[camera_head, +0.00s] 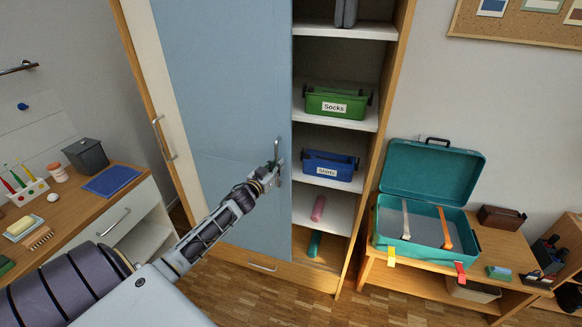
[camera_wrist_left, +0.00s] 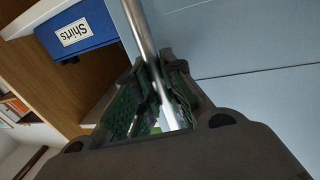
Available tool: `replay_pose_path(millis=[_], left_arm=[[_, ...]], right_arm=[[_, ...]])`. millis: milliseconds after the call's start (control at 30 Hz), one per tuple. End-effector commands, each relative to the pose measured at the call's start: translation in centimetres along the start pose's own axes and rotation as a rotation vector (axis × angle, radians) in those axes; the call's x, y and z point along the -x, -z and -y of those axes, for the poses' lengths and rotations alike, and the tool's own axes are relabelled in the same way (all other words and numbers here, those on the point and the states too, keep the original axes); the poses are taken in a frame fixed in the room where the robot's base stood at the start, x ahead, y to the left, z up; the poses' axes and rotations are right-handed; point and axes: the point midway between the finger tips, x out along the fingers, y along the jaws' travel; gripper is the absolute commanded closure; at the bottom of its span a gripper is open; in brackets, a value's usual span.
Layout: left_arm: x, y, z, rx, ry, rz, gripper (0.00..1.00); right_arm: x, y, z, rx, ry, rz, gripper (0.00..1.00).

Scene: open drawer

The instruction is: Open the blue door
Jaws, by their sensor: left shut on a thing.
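The blue door (camera_head: 225,80) is a tall light-blue panel on the wooden cabinet; it also fills the right of the left wrist view (camera_wrist_left: 240,40). Its metal bar handle (camera_head: 278,146) is near the door's right edge. My left gripper (camera_head: 276,170) is at this handle. In the left wrist view the handle bar (camera_wrist_left: 143,35) runs between the two green-padded fingers (camera_wrist_left: 155,98), which are shut on it. The gripper hides the handle's lower part in the head view. My right gripper is not in view.
Shelves to the right of the door are exposed, with a green Socks box (camera_head: 337,103) and a blue Shirts box (camera_head: 329,166). A teal open case (camera_head: 415,238) stands on a low bench at right. A desk (camera_head: 70,225) with small items is at left.

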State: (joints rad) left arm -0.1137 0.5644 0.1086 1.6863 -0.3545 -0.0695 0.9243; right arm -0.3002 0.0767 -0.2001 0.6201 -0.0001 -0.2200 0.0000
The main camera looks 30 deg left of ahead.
Motion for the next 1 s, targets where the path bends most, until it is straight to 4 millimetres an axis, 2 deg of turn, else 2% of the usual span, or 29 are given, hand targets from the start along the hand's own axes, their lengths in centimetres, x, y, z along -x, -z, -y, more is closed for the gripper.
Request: replay_pose_path(millis=[200,533,567,700,1000], left_arm=[[0.27,0.07,1.49,0.0,0.001,0.0,1.0],[0.28,0.02,1.51,0.0,-0.001,-0.001,1.0],[0.27,0.02,1.5,0.0,-0.001,-0.001,0.86],[0.27,0.01,1.47,0.0,-0.001,-0.001,0.68],[0.28,-0.02,1.44,0.001,-0.001,0.0,0.67]], right_arm=[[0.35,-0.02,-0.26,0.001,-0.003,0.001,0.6],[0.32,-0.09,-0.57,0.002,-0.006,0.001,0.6],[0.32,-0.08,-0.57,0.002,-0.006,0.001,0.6],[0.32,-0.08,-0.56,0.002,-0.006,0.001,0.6],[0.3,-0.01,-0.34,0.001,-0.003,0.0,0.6]])
